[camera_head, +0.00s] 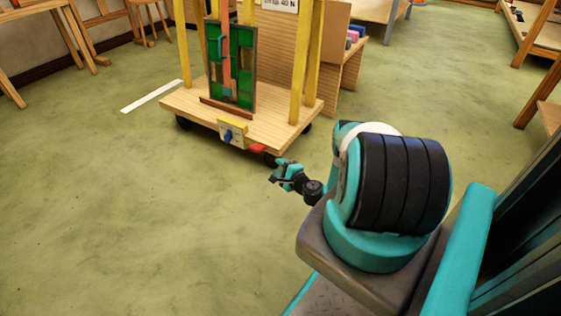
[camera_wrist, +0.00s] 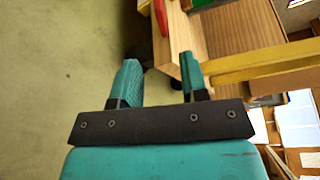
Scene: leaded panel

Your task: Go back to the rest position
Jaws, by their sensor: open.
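My gripper (camera_head: 281,177) is small in the head view, in front of the near right corner of a wheeled wooden cart (camera_head: 183,101). In the wrist view my gripper (camera_wrist: 158,85) has its two teal fingers apart, with nothing between them but floor and the cart's edge behind. The leaded panel (camera_head: 243,65), green with brown and orange panes in a dark frame, stands upright on the cart, apart from my gripper. My arm's large joint hides part of the floor on the right.
The cart has yellow posts (camera_head: 299,60), a small box with a blue knob (camera_head: 231,132) and a red piece (camera_head: 257,148) at its front edge. A wooden bench (camera_head: 343,75) stands behind it. Green floor (camera_head: 110,210) is clear at the left and front. A white strip (camera_head: 150,96) lies left of the cart.

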